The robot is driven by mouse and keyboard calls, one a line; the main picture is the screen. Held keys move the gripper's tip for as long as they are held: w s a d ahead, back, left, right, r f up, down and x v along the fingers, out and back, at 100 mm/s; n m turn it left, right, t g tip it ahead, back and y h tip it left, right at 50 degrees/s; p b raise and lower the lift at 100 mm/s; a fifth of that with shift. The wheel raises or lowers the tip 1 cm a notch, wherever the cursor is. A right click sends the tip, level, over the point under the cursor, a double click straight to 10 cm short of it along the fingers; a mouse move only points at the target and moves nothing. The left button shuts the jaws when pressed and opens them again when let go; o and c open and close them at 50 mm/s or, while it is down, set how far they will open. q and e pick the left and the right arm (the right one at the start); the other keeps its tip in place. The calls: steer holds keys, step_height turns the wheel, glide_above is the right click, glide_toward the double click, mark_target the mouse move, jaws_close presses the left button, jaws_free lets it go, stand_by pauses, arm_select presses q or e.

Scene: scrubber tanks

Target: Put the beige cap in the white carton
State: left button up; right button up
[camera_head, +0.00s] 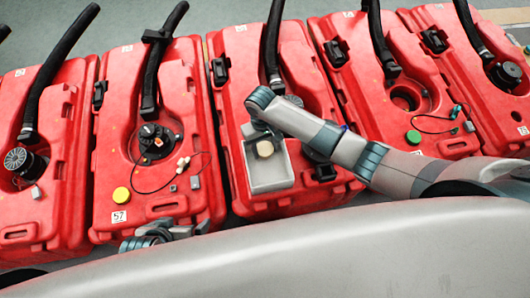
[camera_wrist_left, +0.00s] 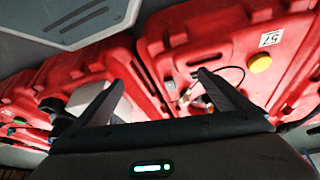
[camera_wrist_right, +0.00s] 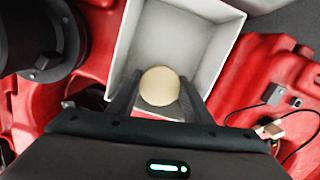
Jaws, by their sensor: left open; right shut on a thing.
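The beige cap (camera_wrist_right: 159,86) is between the fingertips of my right gripper (camera_wrist_right: 160,95), which is shut on it. In the right wrist view the cap shows over the open white carton (camera_wrist_right: 212,70); its exact height above the carton floor I cannot tell. In the head view the carton (camera_head: 270,184) sits on the middle red tank, with the cap (camera_head: 265,148) at its upper end. My right arm reaches in from the right there. My left gripper (camera_wrist_left: 155,95) is open and empty; in the head view it (camera_head: 165,235) is low, in front of the tank labelled 57.
Several red tanks with black hoses stand in a row. A yellow cap (camera_head: 121,195) lies on the tank labelled 57. A green cap (camera_head: 413,137) is on a tank to the right. A black hose fitting (camera_wrist_right: 45,40) stands left of the carton in the right wrist view.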

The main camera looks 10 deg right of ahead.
mark_target(265, 154)
steer(key=shift+f, duration=0.1)
steer(key=shift+f, duration=0.3)
step_height(265, 154, down, 2)
steer(key=shift+f+b, duration=0.1)
steer(key=shift+b, duration=0.35)
steer(key=shift+f, duration=0.4)
arm_select(q)
steer(key=shift+w+d+r+t+h, duration=0.2)
steer(key=shift+w+d, duration=0.1)
steer(key=shift+d, duration=0.1)
steer(key=shift+w+d+r+t+h, duration=0.1)
steer(key=shift+w+d+t, duration=0.15)
steer(key=shift+d, duration=0.1)
steer(key=shift+a+f, duration=0.1)
steer(key=shift+f, duration=0.05)
arm_select(e)
steer(key=o, duration=1)
steer(key=shift+f, duration=0.1)
arm_select(q)
steer(key=shift+f, duration=0.15)
